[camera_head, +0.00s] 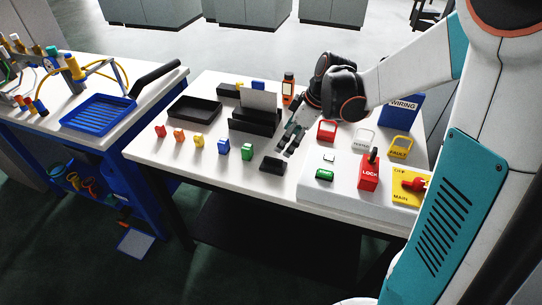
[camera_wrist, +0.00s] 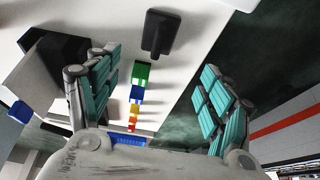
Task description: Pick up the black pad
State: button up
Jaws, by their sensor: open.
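The black pad (camera_head: 272,164) lies on the white table near its front edge, between the green block and the white panel. In the wrist view the black pad (camera_wrist: 159,34) shows at the top centre, with a narrower raised part on it. My gripper (camera_head: 290,142) is above the table, slightly behind and to the right of the pad in the head view.
Coloured blocks, including a green one (camera_head: 247,151) and a blue one (camera_head: 223,147), stand in a row left of the pad. A black holder (camera_head: 252,127) with a grey card is behind. The white panel (camera_head: 312,187) with a red LOCK block (camera_head: 368,175) is to the right.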

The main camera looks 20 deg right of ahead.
aim_at(274, 159)
jog(key=b+x, duration=0.2)
jog(key=x, duration=0.5)
jog(key=shift+f, duration=0.25)
jog(key=shift+b+x, duration=1.3)
jog(key=shift+x, duration=1.35)
jog(key=shift+w+d+r, duration=0.1)
jog(key=c, duration=1.1)
